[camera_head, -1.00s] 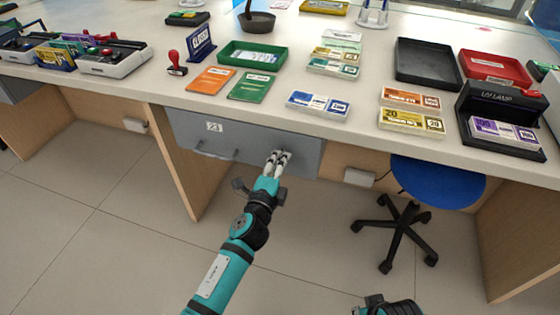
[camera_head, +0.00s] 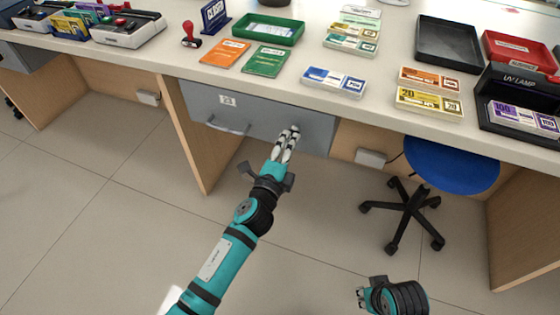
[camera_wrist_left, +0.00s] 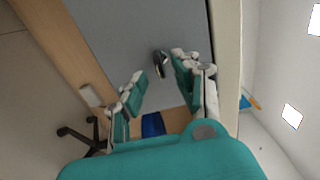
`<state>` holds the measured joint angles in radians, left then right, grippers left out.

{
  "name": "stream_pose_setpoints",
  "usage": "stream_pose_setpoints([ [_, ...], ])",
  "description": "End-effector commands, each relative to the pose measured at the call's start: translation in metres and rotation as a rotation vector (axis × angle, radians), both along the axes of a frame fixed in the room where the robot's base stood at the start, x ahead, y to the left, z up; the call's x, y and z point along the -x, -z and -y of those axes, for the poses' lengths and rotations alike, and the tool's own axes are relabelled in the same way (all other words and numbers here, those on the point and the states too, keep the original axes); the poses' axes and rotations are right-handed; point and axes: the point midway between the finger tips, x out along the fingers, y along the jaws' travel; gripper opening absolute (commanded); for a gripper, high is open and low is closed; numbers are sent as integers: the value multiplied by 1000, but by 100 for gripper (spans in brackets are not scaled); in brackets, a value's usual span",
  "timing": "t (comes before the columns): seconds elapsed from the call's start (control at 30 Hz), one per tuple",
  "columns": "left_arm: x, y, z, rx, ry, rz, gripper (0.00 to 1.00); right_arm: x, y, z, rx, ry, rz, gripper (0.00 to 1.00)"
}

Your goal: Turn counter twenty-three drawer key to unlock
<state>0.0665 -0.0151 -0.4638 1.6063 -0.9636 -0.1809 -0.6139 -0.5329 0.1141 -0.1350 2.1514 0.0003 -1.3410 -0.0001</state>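The grey drawer (camera_head: 262,117) under the counter carries a label (camera_head: 228,100) reading 23 and a bar handle (camera_head: 228,126). My left gripper (camera_head: 291,133) is in front of the drawer's right part, where its fingers hide the key and lock in the head view. In the left wrist view, the small dark metallic key (camera_wrist_left: 160,63) shows against the drawer front. My left gripper's fingers (camera_wrist_left: 160,86) are apart there, with the key between and slightly beyond them, nearer the right finger. I see no clear contact. My right gripper (camera_head: 361,298) is low in the head view, away from the drawer; its opening is unclear.
The countertop (camera_head: 300,55) above holds a green tray (camera_head: 268,30), orange (camera_head: 225,53) and green booklets (camera_head: 267,61) and banknote bundles (camera_head: 334,81). A blue stool (camera_head: 450,165) stands right of the drawer. A wooden side panel (camera_head: 190,140) stands at left. The floor in front is open.

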Motion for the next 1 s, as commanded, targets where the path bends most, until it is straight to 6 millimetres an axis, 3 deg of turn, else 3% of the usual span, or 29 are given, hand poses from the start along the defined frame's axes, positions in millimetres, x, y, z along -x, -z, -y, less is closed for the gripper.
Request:
stream_pose_setpoints([
  [0.2, 47, 1, -16, -1, -1, -4, 31, -1, -1, 0, -1, 1, 3, 0],
  [0.4, 77, 1, -25, -1, 0, -3, 31, -1, -1, 0, 0, 1, 4, 0],
  [0.6, 87, 0, -29, -1, -1, -1, 31, -2, -1, 0, 0, 2, 4, 0],
  [1.0, 87, 0, -29, -1, -1, -1, 31, -2, -1, 0, 0, 2, 5, 0],
])
